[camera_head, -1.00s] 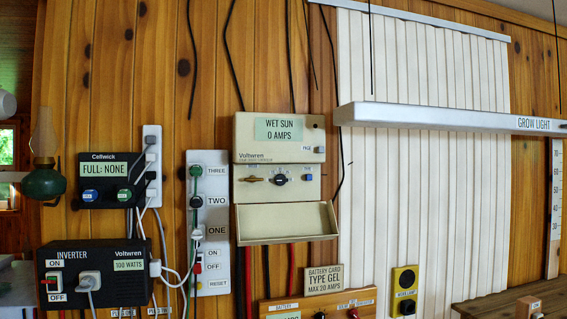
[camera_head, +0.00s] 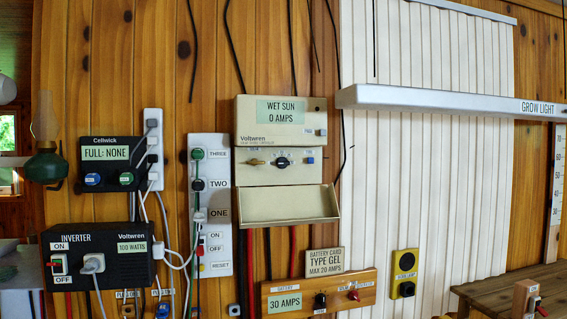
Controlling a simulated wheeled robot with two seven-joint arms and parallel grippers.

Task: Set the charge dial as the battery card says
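The battery card (camera_head: 325,262) is a small tan plate reading "BATTERY CARD, TYPE GEL, MAX 20 AMPS", low on the wall right of centre. The Voltwren charge controller (camera_head: 281,123) is a cream box on the wall, with a label (camera_head: 281,111) reading "WET SUN 0 AMPS". Below its top panel are a brass knob (camera_head: 256,162), a black dial (camera_head: 283,162) with marks around it, and a blue button (camera_head: 310,161). The dial's marks are too small to read. Neither of my grippers is in view.
A shallow cream flap or tray (camera_head: 287,207) juts out below the dial. The inverter (camera_head: 100,255) is at left, the grow light (camera_head: 450,100) at upper right, and a wooden bench (camera_head: 512,286) at lower right.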

